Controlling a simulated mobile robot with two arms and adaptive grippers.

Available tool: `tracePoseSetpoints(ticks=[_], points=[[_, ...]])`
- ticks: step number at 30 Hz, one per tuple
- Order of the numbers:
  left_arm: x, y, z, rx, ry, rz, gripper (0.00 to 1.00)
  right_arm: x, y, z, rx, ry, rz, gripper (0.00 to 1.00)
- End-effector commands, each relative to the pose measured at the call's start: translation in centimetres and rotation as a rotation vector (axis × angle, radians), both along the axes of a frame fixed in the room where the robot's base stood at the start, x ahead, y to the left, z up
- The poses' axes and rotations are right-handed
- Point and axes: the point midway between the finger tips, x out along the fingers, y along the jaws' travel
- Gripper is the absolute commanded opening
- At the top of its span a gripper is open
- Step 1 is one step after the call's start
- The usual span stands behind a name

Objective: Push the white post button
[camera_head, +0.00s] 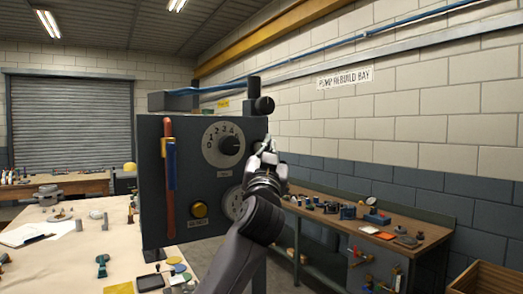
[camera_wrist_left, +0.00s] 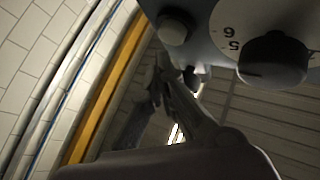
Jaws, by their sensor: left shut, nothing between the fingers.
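A dark grey casing (camera_head: 152,190) stands on the bench, with a numbered dial and black knob (camera_head: 230,146) on its front. In the left wrist view, the gripper fingers (camera_wrist_left: 168,85) point up the picture. A pale round button (camera_wrist_left: 173,31), which looks like the white post button, sits just past the fingertips; contact cannot be told. I cannot make it out in the head view. My right gripper is not in view.
The pale bench (camera_head: 60,265) carries loose parts at left. A wooden workbench (camera_head: 425,229) with several tools stands behind at right.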

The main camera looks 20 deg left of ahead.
Motion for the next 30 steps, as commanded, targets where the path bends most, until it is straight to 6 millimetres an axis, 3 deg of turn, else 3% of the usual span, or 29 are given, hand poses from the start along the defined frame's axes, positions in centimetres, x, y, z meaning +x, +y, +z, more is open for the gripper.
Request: tracePoseSetpoints(ticks=[5, 21, 30], points=[[-0.2, -0.3, 0.0, 0.0, -0.001, -0.002, 0.0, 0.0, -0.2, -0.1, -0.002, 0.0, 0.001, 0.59], [-3.3, -4.4, -0.1, 0.0, -0.002, -0.003, 0.0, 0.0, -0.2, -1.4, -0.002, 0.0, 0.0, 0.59], [-3.7, -4.8, 0.0, 0.0, 0.0, -0.001, 0.0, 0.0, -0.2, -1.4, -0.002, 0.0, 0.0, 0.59]])
